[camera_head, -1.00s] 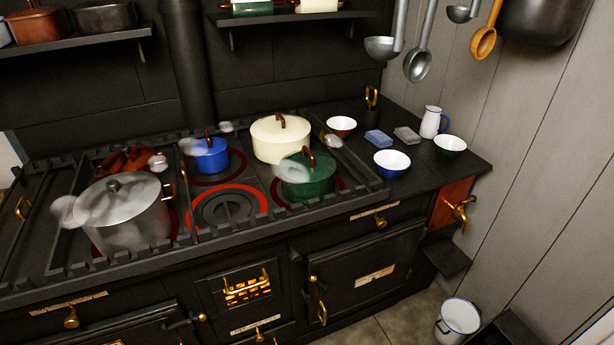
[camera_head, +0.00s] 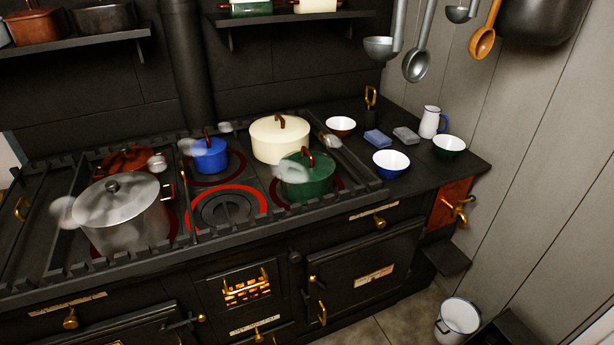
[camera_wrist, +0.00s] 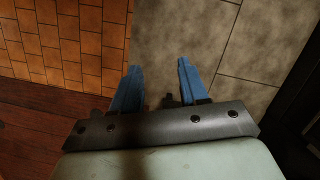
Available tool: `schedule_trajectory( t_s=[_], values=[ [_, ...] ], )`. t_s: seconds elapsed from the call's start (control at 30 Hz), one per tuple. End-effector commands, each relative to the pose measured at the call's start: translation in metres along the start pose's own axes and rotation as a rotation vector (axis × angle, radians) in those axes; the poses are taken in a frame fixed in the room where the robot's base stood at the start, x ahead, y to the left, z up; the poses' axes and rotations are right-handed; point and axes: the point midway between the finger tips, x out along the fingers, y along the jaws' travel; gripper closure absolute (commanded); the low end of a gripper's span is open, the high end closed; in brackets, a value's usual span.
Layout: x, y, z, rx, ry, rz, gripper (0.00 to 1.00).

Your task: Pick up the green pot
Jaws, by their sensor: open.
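The green pot (camera_head: 308,181) stands on the right front part of the stove top, in front of the cream pot (camera_head: 274,142). It has a green lid with a reddish-brown handle (camera_head: 308,157), and a pale steam-like puff covers its left side. My gripper (camera_wrist: 160,72) shows only in the wrist view. Its two blue fingers are apart with nothing between them, above a tiled floor. The green pot is not in the wrist view, and my gripper is not in the head view.
A blue pot (camera_head: 211,157), a large grey pot (camera_head: 128,215) and a red-brown pot (camera_head: 124,160) share the stove. A raised rail (camera_head: 265,225) runs along its front. Bowls, including a blue one (camera_head: 391,162), and a jug (camera_head: 430,122) stand on the right. Ladles (camera_head: 418,62) hang above.

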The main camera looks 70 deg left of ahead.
Motion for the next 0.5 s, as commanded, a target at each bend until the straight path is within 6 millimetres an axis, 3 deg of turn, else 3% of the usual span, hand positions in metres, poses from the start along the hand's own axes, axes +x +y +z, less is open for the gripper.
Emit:
schedule_trajectory(
  t_s=[0.03,0.2,0.5],
  values=[
    [-0.015,-0.014,-0.021,-0.027,0.025,0.006,0.56],
    [-0.066,-0.062,-0.070,-0.109,0.099,0.021,0.56],
    [-0.168,-0.169,-0.132,-0.255,0.229,0.032,0.56]
  ],
)
